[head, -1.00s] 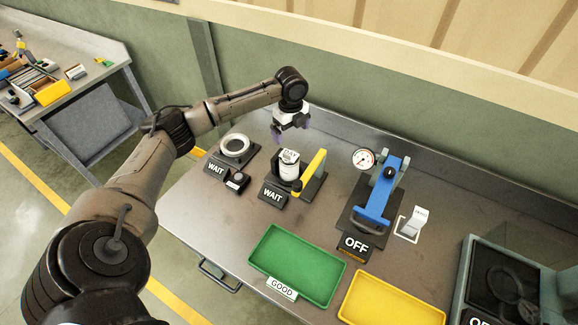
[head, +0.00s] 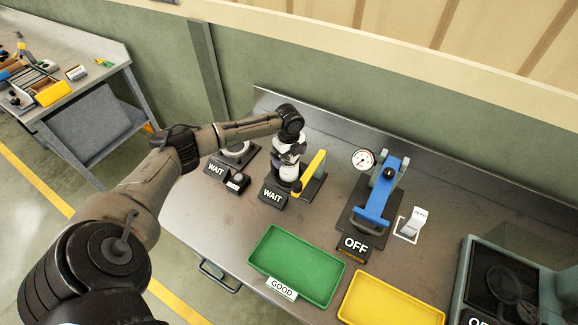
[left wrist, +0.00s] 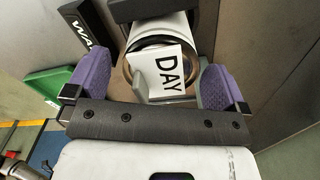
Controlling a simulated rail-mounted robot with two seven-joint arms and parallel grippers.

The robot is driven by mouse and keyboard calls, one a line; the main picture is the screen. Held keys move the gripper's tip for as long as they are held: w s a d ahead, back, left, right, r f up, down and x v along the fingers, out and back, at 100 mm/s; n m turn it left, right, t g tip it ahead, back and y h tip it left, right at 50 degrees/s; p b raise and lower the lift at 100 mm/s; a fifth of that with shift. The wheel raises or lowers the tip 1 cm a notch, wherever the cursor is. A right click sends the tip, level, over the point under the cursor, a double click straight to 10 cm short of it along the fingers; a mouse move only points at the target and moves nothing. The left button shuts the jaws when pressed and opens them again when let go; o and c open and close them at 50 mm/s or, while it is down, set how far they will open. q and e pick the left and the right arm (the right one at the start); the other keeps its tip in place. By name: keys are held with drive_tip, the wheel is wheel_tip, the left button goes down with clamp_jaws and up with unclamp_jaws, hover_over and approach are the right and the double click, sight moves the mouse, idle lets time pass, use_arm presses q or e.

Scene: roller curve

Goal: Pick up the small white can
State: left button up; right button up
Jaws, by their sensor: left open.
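The small white can (head: 288,172) stands in the fixture behind a black WAIT sign, partly hidden by my left gripper in the head view. In the left wrist view the white can (left wrist: 160,26) lies ahead between my fingers, with a white tag reading DAY (left wrist: 166,72) at its near end. My left gripper (head: 286,157) is right above the can in the head view. In the left wrist view its purple fingers (left wrist: 158,82) are spread, one on each side of the can's near end. Whether they touch it I cannot tell. My right gripper is in neither view.
A yellow lever (head: 313,172) stands close to the right of the can. A ring fixture (head: 236,150) is at left, partly behind my arm. A blue press with gauge (head: 380,190) stands further right. The green GOOD tray (head: 325,293) and yellow tray (head: 390,305) lie in front.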

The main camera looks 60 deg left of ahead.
use_arm(q)
drive_tip(key=shift+f, duration=1.05)
drive_tip(key=shift+c, duration=0.2)
drive_tip(key=c, duration=1.1)
drive_tip(key=shift+r, duration=0.1)
